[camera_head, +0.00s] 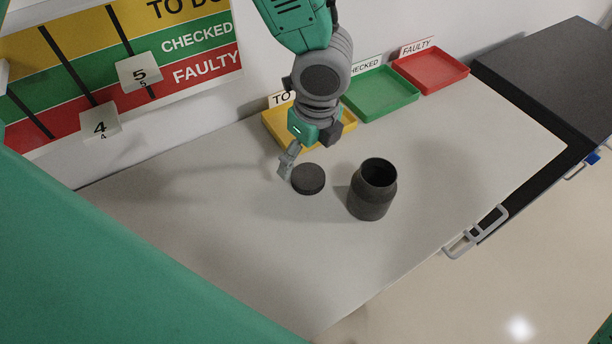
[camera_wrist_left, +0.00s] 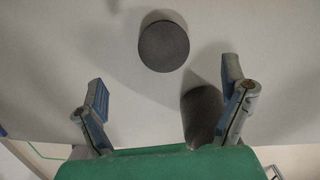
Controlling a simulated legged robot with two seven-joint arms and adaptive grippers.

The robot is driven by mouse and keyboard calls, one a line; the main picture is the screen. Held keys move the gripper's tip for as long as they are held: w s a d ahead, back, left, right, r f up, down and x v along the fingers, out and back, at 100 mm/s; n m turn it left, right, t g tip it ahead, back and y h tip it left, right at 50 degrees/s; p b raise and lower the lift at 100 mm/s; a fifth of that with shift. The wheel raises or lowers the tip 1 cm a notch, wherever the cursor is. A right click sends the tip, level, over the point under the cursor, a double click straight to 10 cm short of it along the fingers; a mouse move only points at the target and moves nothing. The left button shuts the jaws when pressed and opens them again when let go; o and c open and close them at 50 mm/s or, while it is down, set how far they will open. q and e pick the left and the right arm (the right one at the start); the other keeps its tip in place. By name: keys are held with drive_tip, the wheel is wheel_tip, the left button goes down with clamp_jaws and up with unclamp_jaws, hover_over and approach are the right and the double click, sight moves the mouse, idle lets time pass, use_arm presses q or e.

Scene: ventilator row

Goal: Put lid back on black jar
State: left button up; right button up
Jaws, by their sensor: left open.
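The round black lid (camera_head: 308,179) lies flat on the light table, left of the jar. The black jar (camera_head: 369,201) stands upright with its mouth open and uncovered. My left gripper (camera_head: 300,156) is above the table beside the lid, on its far side, with its fingers pointing down. In the left wrist view, my left gripper (camera_wrist_left: 165,82) has its two fingers spread wide and nothing between them. The lid (camera_wrist_left: 164,46) shows ahead of the fingertips, and the jar (camera_wrist_left: 202,112) is partly hidden behind the right finger. My right gripper is out of view.
Yellow (camera_head: 350,121), green (camera_head: 381,93) and red (camera_head: 431,70) trays stand along the back wall. A board with numbered tags (camera_head: 139,73) hangs at the upper left. A dark surface (camera_head: 560,65) lies to the right. The table's front and left are clear.

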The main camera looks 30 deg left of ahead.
sight(307, 175)
use_arm(q)
drive_tip(key=shift+a+f, duration=0.1)
drive_tip(key=shift+f, duration=1.2)
drive_tip(key=shift+d+f, duration=0.15)
drive_tip(key=shift+d, duration=0.65)
drive_tip(key=f, duration=0.1)
drive_tip(key=a+f+b, duration=0.1)
drive_tip(key=f, duration=0.1)
drive_tip(key=a+f, duration=0.1)
drive_tip(key=shift+w+a+f, duration=0.1)
drive_tip(key=shift+w+f, duration=0.2)
drive_tip(key=shift+w, duration=0.05)
drive_tip(key=shift+f, duration=0.25)
drive_tip(key=shift+d+r, duration=0.1)
drive_tip(key=shift+d, duration=0.4)
drive_tip(key=shift+a, duration=0.1)
drive_tip(key=c, duration=1)
drive_tip(key=shift+a, duration=0.35)
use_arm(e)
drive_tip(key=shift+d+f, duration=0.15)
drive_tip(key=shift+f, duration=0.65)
